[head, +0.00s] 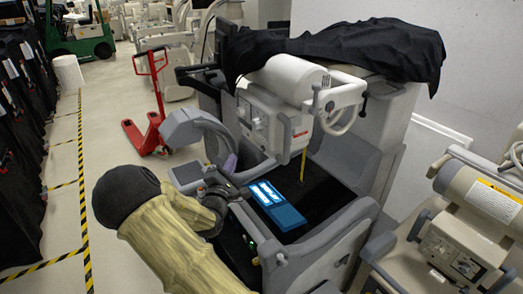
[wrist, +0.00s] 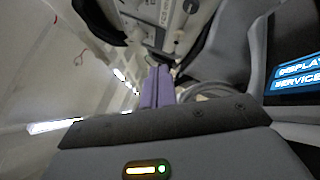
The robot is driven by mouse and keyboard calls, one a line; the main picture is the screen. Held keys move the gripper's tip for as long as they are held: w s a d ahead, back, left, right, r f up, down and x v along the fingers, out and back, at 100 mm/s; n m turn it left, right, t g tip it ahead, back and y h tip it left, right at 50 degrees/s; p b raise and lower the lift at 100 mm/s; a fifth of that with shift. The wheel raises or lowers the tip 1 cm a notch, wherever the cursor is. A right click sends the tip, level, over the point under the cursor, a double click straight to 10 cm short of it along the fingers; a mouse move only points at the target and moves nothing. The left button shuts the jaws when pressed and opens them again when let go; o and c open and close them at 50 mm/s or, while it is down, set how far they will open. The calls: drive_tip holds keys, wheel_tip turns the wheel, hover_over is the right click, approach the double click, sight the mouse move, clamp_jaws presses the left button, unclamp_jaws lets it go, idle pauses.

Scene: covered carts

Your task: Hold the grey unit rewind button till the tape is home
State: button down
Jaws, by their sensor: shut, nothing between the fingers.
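The grey unit (head: 345,225) is a wheeled machine with a white cylinder and a boxy head (head: 268,122) above its dark top. A thin yellow tape (head: 303,166) hangs from the head down towards the dark top. The head's underside and knobs also show at the top of the wrist view (wrist: 150,12). I cannot pick out the rewind button. My gripper (head: 231,163) is at the unit's left side, below the head. In the wrist view its purple fingers (wrist: 158,88) are together and empty, pointing towards the head, apparently short of it.
A lit blue display (head: 277,205) lies right of my gripper. A grey curved arm (head: 195,128) stands close behind it. A black cover (head: 335,50) drapes the unit's top. Another machine (head: 470,225) stands at right. A red pallet jack (head: 148,110) stands on the open floor behind.

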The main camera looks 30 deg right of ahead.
drive_tip(key=d+b, duration=0.1)
drive_tip(key=d, duration=0.6)
drive_tip(key=shift+d, duration=0.25)
drive_tip(key=shift+w+d, duration=0.1)
idle(1.7)
drive_tip(key=shift+d, duration=0.4)
drive_tip(key=shift+d, duration=0.4)
idle(1.0)
drive_tip(key=shift+a, duration=0.85)
drive_tip(key=a+p, duration=0.1)
drive_tip(key=a, duration=0.4)
